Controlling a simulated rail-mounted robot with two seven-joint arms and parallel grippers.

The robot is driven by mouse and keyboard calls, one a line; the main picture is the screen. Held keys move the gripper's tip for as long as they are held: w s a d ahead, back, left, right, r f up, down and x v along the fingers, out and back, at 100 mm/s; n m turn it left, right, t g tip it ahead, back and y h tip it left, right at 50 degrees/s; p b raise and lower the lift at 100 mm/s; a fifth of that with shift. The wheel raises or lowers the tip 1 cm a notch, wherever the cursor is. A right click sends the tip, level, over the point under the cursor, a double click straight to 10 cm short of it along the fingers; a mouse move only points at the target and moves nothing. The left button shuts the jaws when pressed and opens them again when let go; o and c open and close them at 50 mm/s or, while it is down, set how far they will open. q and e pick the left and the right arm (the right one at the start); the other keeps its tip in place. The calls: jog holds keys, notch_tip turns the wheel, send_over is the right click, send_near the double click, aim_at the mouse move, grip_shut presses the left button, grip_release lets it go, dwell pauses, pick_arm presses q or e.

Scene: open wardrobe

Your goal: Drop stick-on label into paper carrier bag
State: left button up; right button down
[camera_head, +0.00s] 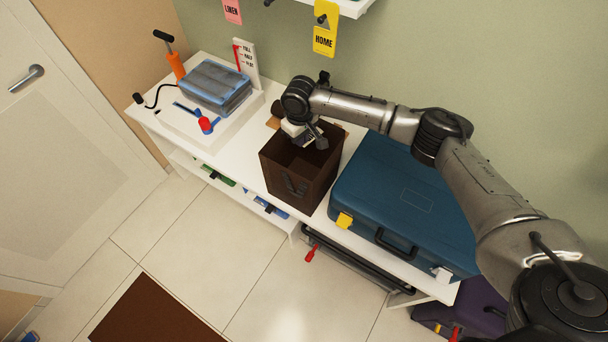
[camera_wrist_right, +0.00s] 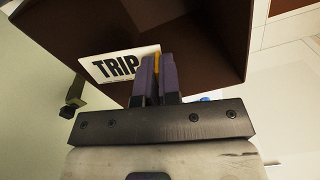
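The stick-on label is white with black "TRIP" lettering (camera_wrist_right: 112,66) in the right wrist view, its right end hidden behind my fingers. My right gripper (camera_wrist_right: 155,78) is nearly shut, with a thin yellow strip between its purple fingers; this looks like part of the label, though the contact is partly hidden. In the head view my right gripper (camera_head: 308,140) is over the open top of the dark brown paper carrier bag (camera_head: 290,189), and the label is hard to make out. The bag stands upright on the white bench. My left gripper is not in view.
A blue suitcase (camera_head: 403,194) lies right of the bag on the bench (camera_head: 245,170). A blue-grey packed case (camera_head: 215,86), an orange-handled tool (camera_head: 176,66) and a red-and-blue item (camera_head: 206,124) are to the left. Hanging tags (camera_head: 324,40) are above.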

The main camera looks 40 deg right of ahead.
jog(key=shift+f, duration=0.35)
jog(key=shift+r, duration=0.1)
jog(key=c, duration=1.8)
grip_release()
jog(key=o, duration=0.6)
jog(key=shift+c, duration=0.2)
jog(key=shift+r, duration=0.4)
notch_tip(320, 180, up, 13)
jog(key=shift+p, duration=0.45)
